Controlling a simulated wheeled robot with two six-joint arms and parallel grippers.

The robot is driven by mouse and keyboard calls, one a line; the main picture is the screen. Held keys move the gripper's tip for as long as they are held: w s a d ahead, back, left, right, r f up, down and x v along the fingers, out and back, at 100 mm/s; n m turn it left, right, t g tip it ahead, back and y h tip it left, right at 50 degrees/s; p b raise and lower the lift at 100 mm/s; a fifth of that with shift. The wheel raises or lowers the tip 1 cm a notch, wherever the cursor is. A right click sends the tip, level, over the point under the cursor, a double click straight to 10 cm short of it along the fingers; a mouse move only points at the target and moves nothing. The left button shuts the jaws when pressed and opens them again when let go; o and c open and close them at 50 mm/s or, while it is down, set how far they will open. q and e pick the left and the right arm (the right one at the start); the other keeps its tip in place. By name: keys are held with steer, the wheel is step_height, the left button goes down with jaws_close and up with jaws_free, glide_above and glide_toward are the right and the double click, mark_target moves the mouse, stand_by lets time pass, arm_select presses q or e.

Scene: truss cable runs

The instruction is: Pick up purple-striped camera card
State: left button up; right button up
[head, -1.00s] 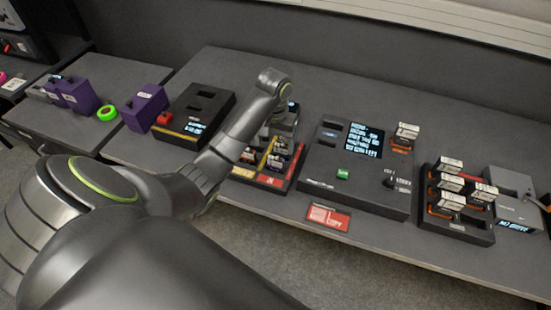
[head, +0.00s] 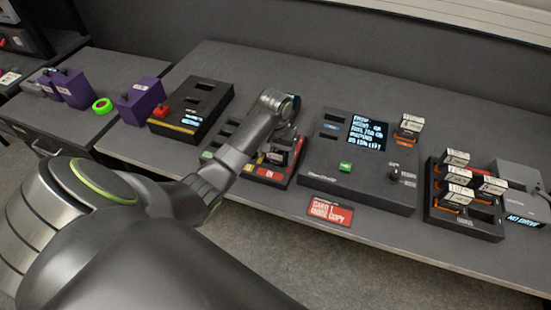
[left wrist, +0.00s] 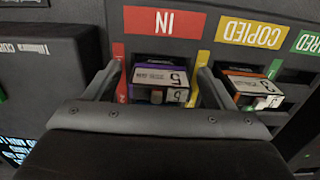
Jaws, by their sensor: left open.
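The purple-striped camera card (left wrist: 158,76), with a white label, stands in the slot under the red IN label in the left wrist view. My left gripper (left wrist: 159,88) is open, with one finger on each side of this card; I cannot tell whether either touches it. In the head view my left gripper (head: 285,140) is over the black card tray (head: 262,178), and my wrist hides much of the tray. An orange-striped card (left wrist: 254,86) stands under the yellow COPIED label, just right of the right finger. My right gripper is not in view.
The copy console (head: 360,185) with a lit screen stands right of the tray. A black rack (head: 465,222) of orange-striped cards is farther right. Purple boxes (head: 142,100) and a green tape roll (head: 102,106) are at left. A red sign (head: 330,210) lies at the bench front.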

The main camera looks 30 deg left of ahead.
arm_select(q)
steer(key=c, duration=1.1)
